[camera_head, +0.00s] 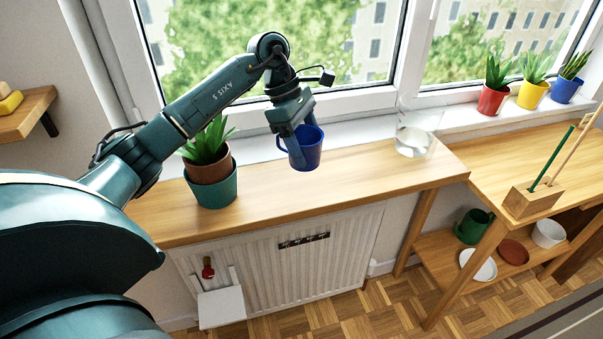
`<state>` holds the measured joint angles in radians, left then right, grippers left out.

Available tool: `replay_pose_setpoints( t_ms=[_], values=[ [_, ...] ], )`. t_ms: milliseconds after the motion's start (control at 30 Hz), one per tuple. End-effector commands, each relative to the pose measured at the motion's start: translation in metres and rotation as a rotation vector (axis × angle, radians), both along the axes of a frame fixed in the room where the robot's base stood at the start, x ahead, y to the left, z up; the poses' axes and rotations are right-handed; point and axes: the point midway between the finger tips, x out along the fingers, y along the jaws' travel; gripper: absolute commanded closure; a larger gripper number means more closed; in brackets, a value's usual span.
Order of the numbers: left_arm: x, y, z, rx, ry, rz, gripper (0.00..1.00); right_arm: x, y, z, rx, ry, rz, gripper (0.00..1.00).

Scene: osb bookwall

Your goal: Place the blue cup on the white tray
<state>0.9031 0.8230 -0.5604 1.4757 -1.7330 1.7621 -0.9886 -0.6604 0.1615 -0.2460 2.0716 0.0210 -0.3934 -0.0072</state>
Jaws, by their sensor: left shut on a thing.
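My left gripper (294,148) is shut on the blue cup (309,148), a mug with its handle towards the left. The cup is upright over the wooden window counter (260,196). I cannot tell for sure whether its base touches the wood. The gripper fingers hide part of the cup. A white flat square piece (221,307) shows low in front of the radiator; I cannot tell whether it is the white tray. My right gripper is not in view.
A teal pot with a plant (213,186) stands left of the cup, and a clear glass container (413,141) right of it. A wooden pen holder (531,200) stands on the right table. The counter front is clear. The lower shelf holds a green watering can (473,226) and dishes.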

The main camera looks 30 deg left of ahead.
Motion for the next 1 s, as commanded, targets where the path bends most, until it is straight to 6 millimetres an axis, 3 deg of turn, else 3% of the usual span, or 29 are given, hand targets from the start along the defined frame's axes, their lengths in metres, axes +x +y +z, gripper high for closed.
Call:
replay_pose_setpoints(
  t_ms=[100, 300, 367, 633, 1000],
  values=[
    [0.009, 0.042, 0.002, 0.000, 0.000, 0.341, 0.58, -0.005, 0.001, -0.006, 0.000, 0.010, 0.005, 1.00],
    [0.014, 0.083, 0.006, 0.001, -0.002, 0.657, 0.58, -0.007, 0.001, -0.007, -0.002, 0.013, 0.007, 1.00],
    [0.014, 0.087, 0.003, -0.001, 0.000, 0.694, 0.58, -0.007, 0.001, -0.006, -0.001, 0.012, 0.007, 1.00],
    [0.014, 0.089, -0.043, -0.001, 0.002, 0.713, 0.58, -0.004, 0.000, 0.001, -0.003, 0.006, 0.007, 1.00],
    [0.014, 0.088, -0.082, -0.002, 0.002, 0.711, 0.58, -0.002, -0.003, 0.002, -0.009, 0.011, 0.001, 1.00]
  ],
)
